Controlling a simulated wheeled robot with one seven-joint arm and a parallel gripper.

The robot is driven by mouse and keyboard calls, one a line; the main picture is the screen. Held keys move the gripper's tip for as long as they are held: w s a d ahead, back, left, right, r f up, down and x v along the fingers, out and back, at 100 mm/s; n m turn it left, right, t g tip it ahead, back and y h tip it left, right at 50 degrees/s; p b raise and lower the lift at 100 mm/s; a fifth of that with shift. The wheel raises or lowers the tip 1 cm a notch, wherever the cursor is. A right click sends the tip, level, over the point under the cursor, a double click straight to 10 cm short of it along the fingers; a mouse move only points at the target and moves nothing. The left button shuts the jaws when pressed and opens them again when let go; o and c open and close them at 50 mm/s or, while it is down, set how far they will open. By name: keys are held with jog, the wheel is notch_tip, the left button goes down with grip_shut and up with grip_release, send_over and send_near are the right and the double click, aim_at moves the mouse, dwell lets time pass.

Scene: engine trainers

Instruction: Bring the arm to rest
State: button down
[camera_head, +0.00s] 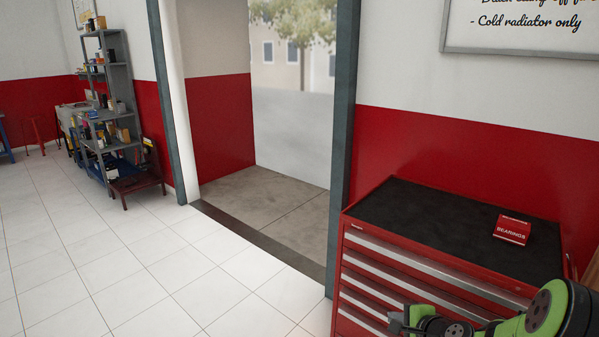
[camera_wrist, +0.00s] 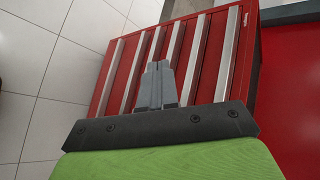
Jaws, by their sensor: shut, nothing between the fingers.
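My gripper (camera_wrist: 158,84) is shut and empty in the wrist view, its two grey fingers together in front of the drawer fronts of a red tool cabinet. In the head view my green and black arm reaches in from the lower right corner, with my gripper (camera_head: 398,322) at its left end, in front of the cabinet's lower drawers. I cannot tell the gap between gripper and cabinet.
The red tool cabinet (camera_head: 400,222) has a black top bearing a small red box marked BEARINGS (camera_head: 512,229). Left of it is an open doorway (camera_head: 270,200). A loaded grey shelf (camera_head: 112,95) stands far left. White tiled floor (camera_head: 90,260) is clear.

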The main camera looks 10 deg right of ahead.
jog(key=s+a+r+n+g+p, duration=0.1)
jog(key=s+a+r+n+g, duration=0.1)
jog(key=s+a+r+n, duration=0.45)
jog(key=s+a+r+n+g+p, duration=0.1)
jog(key=s+a+r+n+g, duration=0.15)
jog(key=a+r+n, duration=0.55)
jog(key=s+a+r+n+p, duration=0.1)
jog(key=s+a+r+n, duration=0.1)
jog(key=s, duration=0.6)
jog(key=s+a+r+n+h+p, duration=0.1)
jog(key=s+a+r+n, duration=0.1)
jog(key=s, duration=0.6)
jog(key=shift+s+a+r+n+g+h, duration=0.3)
jog(key=shift+s+r+n+g, duration=0.1)
jog(key=shift+r, duration=0.35)
